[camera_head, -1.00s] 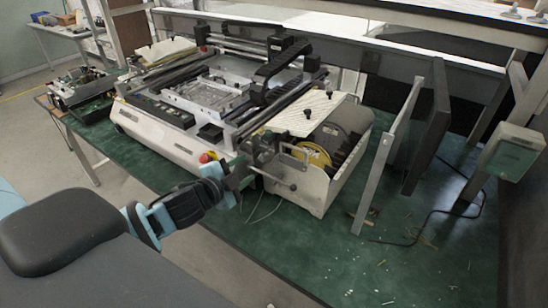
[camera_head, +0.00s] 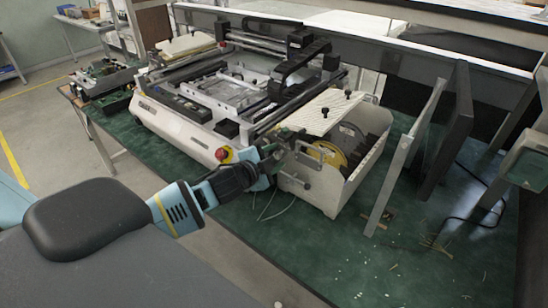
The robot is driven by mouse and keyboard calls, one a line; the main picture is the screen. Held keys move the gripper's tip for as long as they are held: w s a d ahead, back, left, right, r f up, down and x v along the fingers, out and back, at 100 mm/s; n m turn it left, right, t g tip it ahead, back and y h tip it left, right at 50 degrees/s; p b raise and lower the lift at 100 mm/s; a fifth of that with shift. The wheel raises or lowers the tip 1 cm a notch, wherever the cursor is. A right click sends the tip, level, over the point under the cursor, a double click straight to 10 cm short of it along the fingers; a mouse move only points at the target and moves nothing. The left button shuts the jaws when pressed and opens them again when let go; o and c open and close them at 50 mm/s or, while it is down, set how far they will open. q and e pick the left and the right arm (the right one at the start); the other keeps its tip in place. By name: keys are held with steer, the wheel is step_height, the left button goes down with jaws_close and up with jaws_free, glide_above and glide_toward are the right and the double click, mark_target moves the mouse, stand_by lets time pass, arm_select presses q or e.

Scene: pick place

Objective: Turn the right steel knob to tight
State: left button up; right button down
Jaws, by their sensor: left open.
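A white bench machine (camera_head: 190,134) stands on the green table. At its front right corner is a steel mechanism with a small round knob on a rod (camera_head: 306,184); I cannot make out clearly which part is the right steel knob. My left gripper (camera_head: 270,165) is at this corner, just left of the rod and beside the red emergency button (camera_head: 223,154). It is open, and its fingertips overlap the mechanism in the picture, so I cannot tell whether they touch it. My right gripper is not in view.
A yellow reel (camera_head: 328,154) sits in the machine's open right side. A leaning metal bar (camera_head: 392,181) and a dark panel stand right of it. Loose wires hang below the mechanism. The green table (camera_head: 330,250) is mostly clear in front, with small scraps.

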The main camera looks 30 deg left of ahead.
arm_select(q)
jaws_close()
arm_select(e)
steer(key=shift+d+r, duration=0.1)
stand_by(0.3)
arm_select(q)
steer(key=shift+d+m+y+p, duration=0.1)
steer(key=shift+m+y+p, duration=0.2)
steer(key=shift+m, duration=0.4)
steer(key=shift+m+p, duration=0.4)
steer(key=shift+m, duration=0.6)
steer(key=m, duration=0.1)
steer(key=m+t+y, duration=0.1)
steer(key=m, duration=0.1)
steer(key=shift+d+f+m+y+p, duration=0.1)
steer(key=shift+f+m+y+p, duration=0.05)
steer(key=shift+m+y+p, duration=0.15)
steer(key=shift+f+m+y, duration=0.1)
steer(key=shift+m+y, duration=0.4)
steer(key=shift+m, duration=1.1)
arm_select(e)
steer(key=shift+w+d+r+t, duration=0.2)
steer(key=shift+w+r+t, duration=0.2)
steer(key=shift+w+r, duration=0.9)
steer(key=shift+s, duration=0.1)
